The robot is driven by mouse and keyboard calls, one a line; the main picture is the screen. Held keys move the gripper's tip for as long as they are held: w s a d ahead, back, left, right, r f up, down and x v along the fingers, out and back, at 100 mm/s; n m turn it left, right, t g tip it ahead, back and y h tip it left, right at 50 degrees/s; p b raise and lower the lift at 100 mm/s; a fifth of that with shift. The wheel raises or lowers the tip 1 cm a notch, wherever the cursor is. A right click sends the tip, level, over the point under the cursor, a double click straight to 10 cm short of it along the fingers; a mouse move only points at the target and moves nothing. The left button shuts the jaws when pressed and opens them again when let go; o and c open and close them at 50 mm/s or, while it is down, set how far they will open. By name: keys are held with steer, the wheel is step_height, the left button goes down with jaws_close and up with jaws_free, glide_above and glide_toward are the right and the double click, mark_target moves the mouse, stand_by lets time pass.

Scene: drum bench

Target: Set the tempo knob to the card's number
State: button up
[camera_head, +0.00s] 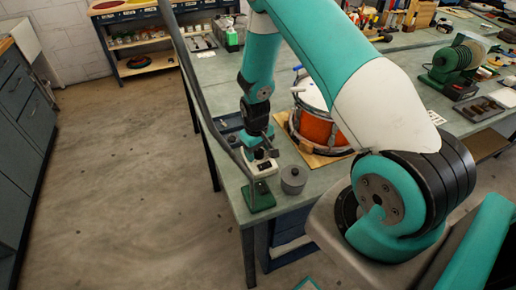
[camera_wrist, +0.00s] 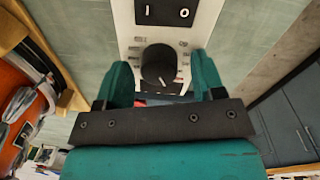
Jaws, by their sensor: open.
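The tempo knob (camera_wrist: 158,66) is a dark round knob on a pale control box (camera_wrist: 128,28), with small printed marks around it that I cannot read. In the head view the box (camera_head: 262,167) stands near the bench's front left corner, and my arm partly hides it. My gripper (camera_wrist: 161,72) is open, with one teal finger on each side of the knob; I cannot tell whether they touch it. In the head view my gripper (camera_head: 257,147) is just above the box. A white printed card (camera_head: 436,118) lies on the bench at right; its print is unreadable.
A black switch marked I and O (camera_wrist: 165,12) sits on the same box. An orange drum (camera_head: 318,128) on a wooden board stands behind it. A grey lidded pot (camera_head: 293,180) and a green-based stand (camera_head: 258,197) are close by. The bench edge is near on the left.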

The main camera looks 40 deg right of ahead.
steer(key=shift+c, duration=0.2)
steer(key=c, duration=0.9)
steer(key=m+b, duration=0.1)
steer(key=m, duration=0.2)
steer(key=shift+f+b, duration=0.2)
steer(key=shift+b, duration=0.2)
steer(key=shift+r+m+b, duration=0.15)
steer(key=shift+m+b, duration=0.2)
steer(key=shift+m, duration=0.85)
steer(key=o, duration=0.9)
steer(key=shift+o, duration=0.2)
step_height(320, 180, up, 18)
steer(key=b, duration=0.2)
steer(key=shift+w+a+f+b, duration=0.25)
steer(key=shift+a+b, duration=0.05)
steer(key=shift+a, duration=0.1)
